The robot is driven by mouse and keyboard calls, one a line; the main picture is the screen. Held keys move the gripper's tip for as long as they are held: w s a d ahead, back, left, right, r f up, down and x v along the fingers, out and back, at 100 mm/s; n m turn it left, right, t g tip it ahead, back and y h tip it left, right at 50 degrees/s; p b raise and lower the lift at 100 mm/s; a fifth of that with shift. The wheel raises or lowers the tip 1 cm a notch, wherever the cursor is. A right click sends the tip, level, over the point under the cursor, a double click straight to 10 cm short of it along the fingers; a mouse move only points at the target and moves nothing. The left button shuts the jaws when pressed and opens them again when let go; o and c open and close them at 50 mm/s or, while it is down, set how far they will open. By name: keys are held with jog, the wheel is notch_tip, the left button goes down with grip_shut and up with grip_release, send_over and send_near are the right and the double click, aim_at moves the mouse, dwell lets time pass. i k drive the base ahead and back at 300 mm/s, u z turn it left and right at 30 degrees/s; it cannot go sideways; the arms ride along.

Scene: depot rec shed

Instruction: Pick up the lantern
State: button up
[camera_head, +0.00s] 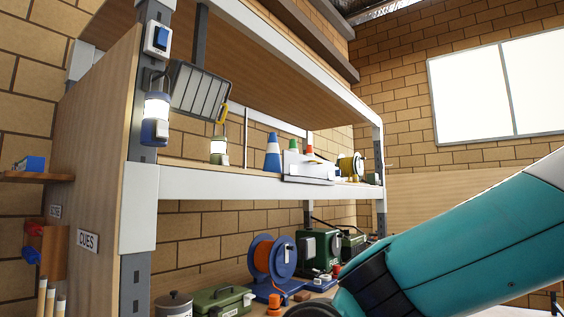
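A lantern with a blue base and a bright white globe (156,112) appears at the front left post of the shelving, below a blue switch box. A second, smaller lantern with a pale globe and an olive-green base (219,150) stands on the middle shelf, left of the cones. I cannot tell which one the task means. My teal arm crosses the lower right, well apart from both lanterns. My gripper is outside the picture.
The shelf (240,184) has a thick white front beam. A dark panel (199,92) hangs beside the blue lantern. Below are a blue cable reel (272,262) and a green toolbox (221,302).

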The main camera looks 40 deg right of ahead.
aim_at(219, 142)
jog(key=z, duration=0.05)
jog(key=k, duration=0.45)
jog(key=z, duration=1.25)
jog(key=i, duration=1.6)
jog(key=u, duration=0.25)
